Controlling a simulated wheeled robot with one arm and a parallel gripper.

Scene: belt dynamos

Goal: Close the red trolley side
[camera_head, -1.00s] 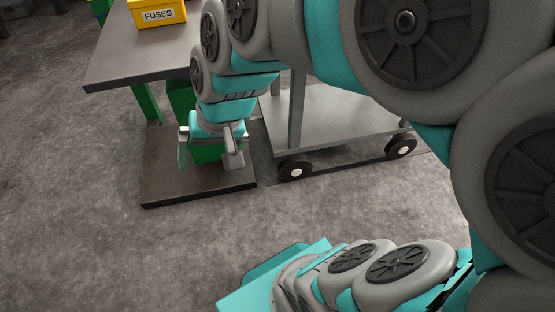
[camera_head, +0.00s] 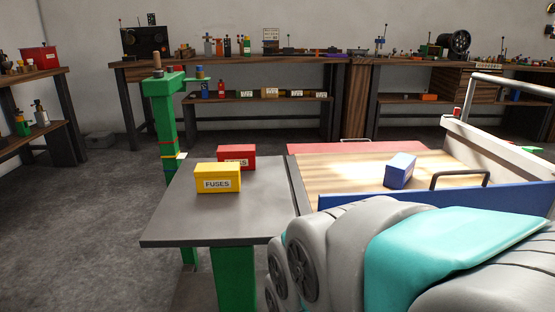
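The trolley has a pale wooden deck (camera_head: 345,172) at the right. Its red side (camera_head: 370,148) is along the far edge of the deck and looks folded outward, open, roughly level with the deck. A thin metal handle shows at its far edge. The blue side (camera_head: 450,197) stands upright along the near edge, and the whitish side (camera_head: 500,145) stands up at the right. A blue box (camera_head: 400,170) lies on the deck. My arm fills the lower right, in front of the trolley's near part. My gripper is out of view.
A grey table (camera_head: 200,218) adjoins the trolley's left, bearing a yellow FUSES box (camera_head: 217,178) and a red box (camera_head: 237,156). A green post (camera_head: 165,120) stands behind it. Long workbenches (camera_head: 240,68) line the back wall. Floor at left is clear.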

